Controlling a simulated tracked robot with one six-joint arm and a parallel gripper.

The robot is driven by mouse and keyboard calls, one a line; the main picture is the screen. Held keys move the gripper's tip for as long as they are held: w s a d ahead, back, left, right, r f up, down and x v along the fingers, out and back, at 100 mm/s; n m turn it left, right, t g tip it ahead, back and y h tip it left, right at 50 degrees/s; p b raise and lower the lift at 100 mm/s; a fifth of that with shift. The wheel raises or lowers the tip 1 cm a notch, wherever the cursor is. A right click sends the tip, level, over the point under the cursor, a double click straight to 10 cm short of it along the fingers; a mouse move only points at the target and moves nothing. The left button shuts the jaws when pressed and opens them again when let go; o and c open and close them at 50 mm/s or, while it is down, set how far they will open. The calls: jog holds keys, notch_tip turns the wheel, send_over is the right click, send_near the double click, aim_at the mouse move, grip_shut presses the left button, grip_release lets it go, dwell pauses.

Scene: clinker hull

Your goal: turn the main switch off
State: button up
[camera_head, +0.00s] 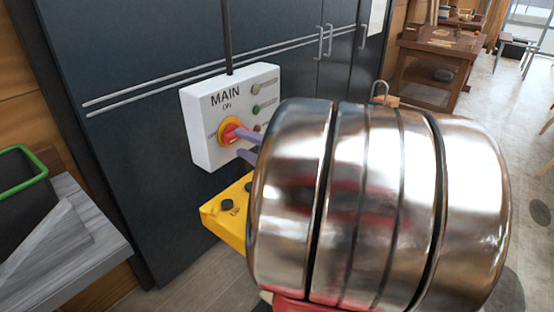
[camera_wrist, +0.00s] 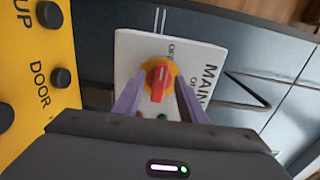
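The main switch (camera_head: 230,131) is a red handle on a yellow disc, on a white box (camera_head: 203,153) marked MAIN. In the wrist view the red handle (camera_wrist: 158,82) stands upright in the picture, its white-marked end toward the OFF label at the top; ON is to the right. My gripper (camera_head: 243,144) is at the front of the switch. Its purple fingers (camera_wrist: 160,98) are open, one on each side of the handle, with gaps visible. The head view hides much of my gripper behind my arm.
A yellow box (camera_head: 227,216) with black buttons, marked UP and DOOR in the wrist view, sits just below the switch box. Dark cabinets (camera_head: 140,55) stand behind. A grey bench (camera_head: 75,240) is at left. A wooden cart (camera_head: 432,70) stands far right.

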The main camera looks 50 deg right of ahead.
jog(key=s, duration=1)
jog(key=shift+s+d, duration=0.15)
jog(key=shift+f, duration=0.1)
dwell(0.4)
